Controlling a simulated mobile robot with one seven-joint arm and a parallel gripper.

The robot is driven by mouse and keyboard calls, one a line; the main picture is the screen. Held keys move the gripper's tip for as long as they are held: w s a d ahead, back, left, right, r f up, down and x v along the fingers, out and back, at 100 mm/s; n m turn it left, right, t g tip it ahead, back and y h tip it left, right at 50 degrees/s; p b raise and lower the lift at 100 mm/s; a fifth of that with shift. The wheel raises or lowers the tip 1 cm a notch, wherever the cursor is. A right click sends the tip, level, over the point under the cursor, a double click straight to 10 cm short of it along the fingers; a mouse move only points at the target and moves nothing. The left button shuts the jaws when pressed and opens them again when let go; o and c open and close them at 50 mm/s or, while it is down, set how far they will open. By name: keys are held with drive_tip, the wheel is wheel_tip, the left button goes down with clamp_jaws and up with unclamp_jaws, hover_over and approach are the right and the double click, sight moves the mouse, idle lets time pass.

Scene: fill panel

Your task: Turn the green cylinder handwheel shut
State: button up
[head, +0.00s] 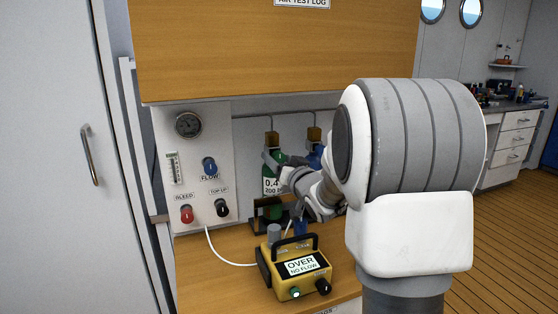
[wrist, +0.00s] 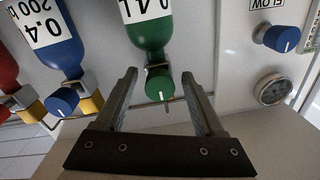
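The green cylinder (wrist: 148,34) with a white label stands at the back of the bench; part of it shows in the head view (head: 270,188). Its green handwheel (wrist: 159,88), with a white pointer line, is in the middle of the wrist view, which looks upside down. My gripper (wrist: 159,76) is open, one finger on each side of the handwheel, with visible gaps. I cannot tell how deep the handwheel lies between the fingers. In the head view my gripper (head: 276,160) covers the cylinder's upper part and the handwheel is hidden.
The blue cylinder (wrist: 58,50) with a blue handwheel (wrist: 62,101) stands close beside. A red cylinder (wrist: 6,75) is beyond it. A panel with a blue FLOW knob (head: 210,167) and gauge (head: 188,125) is left. A yellow box (head: 296,267) reading "OVER NO FLOW" sits in front.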

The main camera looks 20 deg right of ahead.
drive_tip(key=s+p, duration=0.2)
drive_tip(key=s, duration=1.5)
drive_tip(key=shift+s+d, duration=0.2)
drive_tip(key=shift+d, duration=0.1)
